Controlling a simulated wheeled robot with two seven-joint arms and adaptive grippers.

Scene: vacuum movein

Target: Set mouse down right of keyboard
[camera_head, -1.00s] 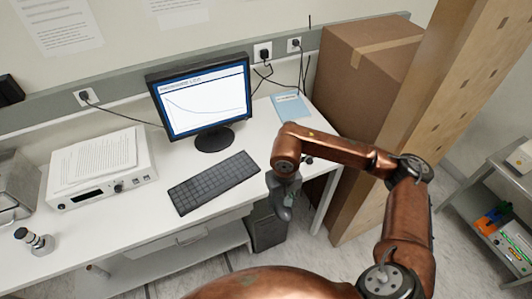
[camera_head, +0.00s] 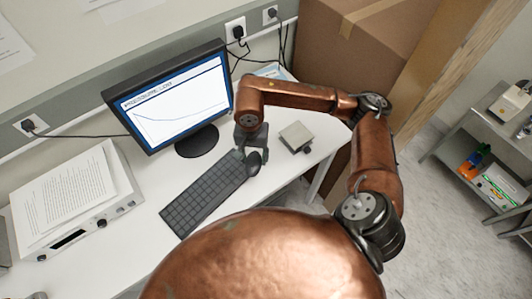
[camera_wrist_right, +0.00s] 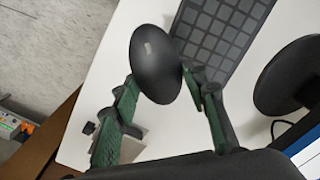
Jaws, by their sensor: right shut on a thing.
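The black mouse (camera_head: 255,163) is at the keyboard's far right end in the head view. The wrist view shows the mouse (camera_wrist_right: 155,62) between the two green-padded fingertips of my right gripper (camera_wrist_right: 160,88). My right gripper (camera_head: 252,150) is shut on the mouse and reaches down over the desk. I cannot tell whether the mouse touches the desk. The dark keyboard (camera_head: 203,193) lies on the white desk, slanting up to the right, and also shows in the wrist view (camera_wrist_right: 222,32). My left gripper is not in view.
A monitor (camera_head: 178,108) stands behind the keyboard. A small grey box (camera_head: 297,136) sits on the desk right of the gripper. A large cardboard box (camera_head: 350,50) stands beyond the desk's right end.

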